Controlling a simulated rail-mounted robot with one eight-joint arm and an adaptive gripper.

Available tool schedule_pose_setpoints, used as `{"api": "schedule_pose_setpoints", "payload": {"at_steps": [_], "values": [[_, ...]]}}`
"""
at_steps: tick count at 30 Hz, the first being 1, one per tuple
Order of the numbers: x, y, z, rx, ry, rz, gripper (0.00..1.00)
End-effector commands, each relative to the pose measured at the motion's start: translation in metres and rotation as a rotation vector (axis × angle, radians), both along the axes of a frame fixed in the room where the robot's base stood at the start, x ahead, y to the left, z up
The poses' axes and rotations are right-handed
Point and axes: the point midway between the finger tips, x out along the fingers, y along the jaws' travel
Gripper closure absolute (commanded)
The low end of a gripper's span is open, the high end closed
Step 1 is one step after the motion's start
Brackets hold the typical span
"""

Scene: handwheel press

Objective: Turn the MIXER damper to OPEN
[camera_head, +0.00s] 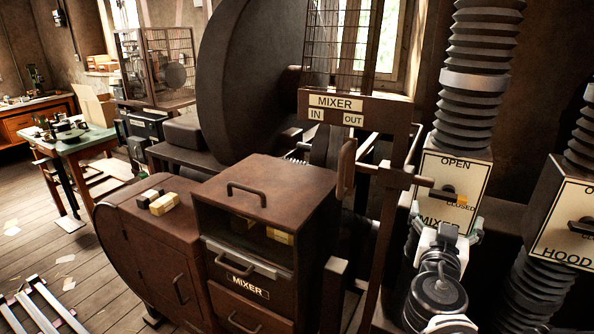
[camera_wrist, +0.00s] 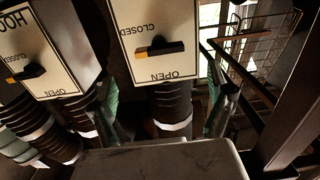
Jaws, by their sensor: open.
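The MIXER damper is a black lever handle (camera_head: 448,193) on a cream plate (camera_head: 479,167) fixed to a ribbed duct. OPEN is printed at the plate's top and CLOSED at its right. The handle lies about level, its yellow tip at the CLOSED side. In the wrist view the plate (camera_wrist: 152,17) appears upside down, with the handle (camera_wrist: 165,48) level and its yellow end towards CLOSED. My gripper (camera_head: 446,221) is just below and in front of the plate. It is open and empty; its fingers (camera_wrist: 168,97) stand apart, either side of the duct in the wrist view.
The HOOD damper plate (camera_head: 572,215) stands close to the right, with its own handle. A post with a MIXER IN/OUT sign (camera_head: 337,102) and a horizontal bar stands left of my gripper. A brown MIXER cabinet (camera_head: 265,195) stands further left.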

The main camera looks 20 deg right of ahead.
Motion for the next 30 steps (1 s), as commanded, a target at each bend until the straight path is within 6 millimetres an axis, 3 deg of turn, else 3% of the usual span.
{"api": "schedule_pose_setpoints", "payload": {"at_steps": [18,30], "values": [[0.060,-0.059,0.000,0.001,0.001,-0.001,0.14],[0.069,-0.068,0.000,0.001,0.001,0.001,0.14]]}}
